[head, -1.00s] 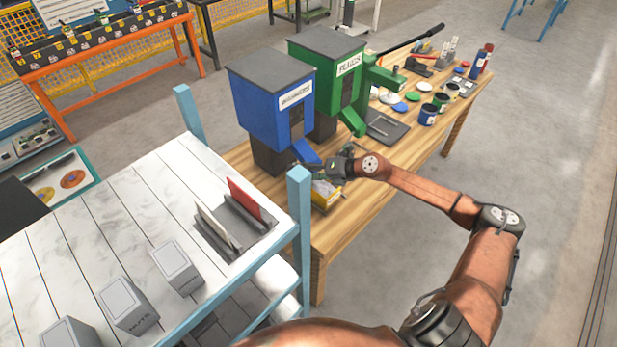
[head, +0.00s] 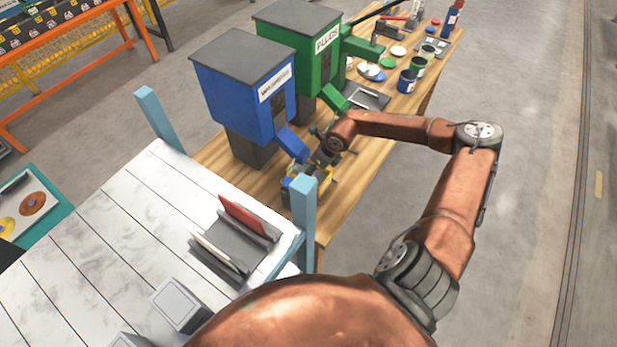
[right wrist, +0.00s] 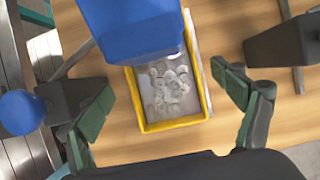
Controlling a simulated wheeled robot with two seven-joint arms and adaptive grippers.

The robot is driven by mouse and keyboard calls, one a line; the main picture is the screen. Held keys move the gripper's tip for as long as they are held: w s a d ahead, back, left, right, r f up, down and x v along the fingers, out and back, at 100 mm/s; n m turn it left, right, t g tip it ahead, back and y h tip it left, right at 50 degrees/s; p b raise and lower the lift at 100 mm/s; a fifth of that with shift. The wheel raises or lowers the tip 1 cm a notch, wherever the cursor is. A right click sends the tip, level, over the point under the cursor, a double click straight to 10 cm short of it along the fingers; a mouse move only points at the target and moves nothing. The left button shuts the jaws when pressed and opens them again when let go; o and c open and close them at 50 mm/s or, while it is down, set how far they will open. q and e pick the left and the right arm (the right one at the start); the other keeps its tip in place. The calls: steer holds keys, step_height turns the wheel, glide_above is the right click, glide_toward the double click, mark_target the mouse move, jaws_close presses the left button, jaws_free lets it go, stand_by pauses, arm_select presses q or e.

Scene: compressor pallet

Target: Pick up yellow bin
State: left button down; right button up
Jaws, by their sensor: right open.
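The yellow bin (right wrist: 176,123) sits on the wooden table below the blue dispenser's chute (right wrist: 135,30) in the right wrist view. It holds several pale round pieces. The chute covers its far left part. My right gripper (right wrist: 168,112) is open, with its green-padded fingers apart on either side of the bin, not visibly touching it. In the head view the bin (head: 290,181) is partly hidden by my gripper and a blue shelf post. My right gripper (head: 318,165) is over the bin there. My left gripper is not in view.
The blue dispenser (head: 240,95) and green dispenser (head: 300,45) stand close on the wooden table (head: 262,190). A blue post (head: 303,225) of the white shelf (head: 110,230) rises near the bin. Cans and lids lie farther along the table. Floor to the right is clear.

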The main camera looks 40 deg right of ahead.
steer(key=x, duration=0.3)
steer(key=shift+w+d+f, duration=0.1)
steer(key=shift+w+f, duration=0.05)
steer(key=shift+f, duration=0.1)
steer(key=shift+w+f, duration=0.1)
steer(key=shift+f, duration=0.1)
steer(key=shift+c, duration=1.4)
steer(key=c, duration=1.6)
steer(key=shift+r, duration=0.15)
steer(key=shift+c, duration=1.2)
steer(key=shift+r, duration=0.85)
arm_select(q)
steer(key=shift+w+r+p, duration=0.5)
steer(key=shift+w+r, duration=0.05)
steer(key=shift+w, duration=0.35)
arm_select(e)
steer(key=s+d, duration=0.2)
steer(key=s, duration=0.6)
steer(key=s+d+r, duration=0.1)
steer(key=s+d, duration=0.2)
steer(key=s, duration=0.6)
steer(key=shift+s+r, duration=0.15)
steer(key=shift+r, duration=0.2)
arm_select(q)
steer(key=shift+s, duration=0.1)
arm_select(e)
steer(key=shift+s, duration=0.1)
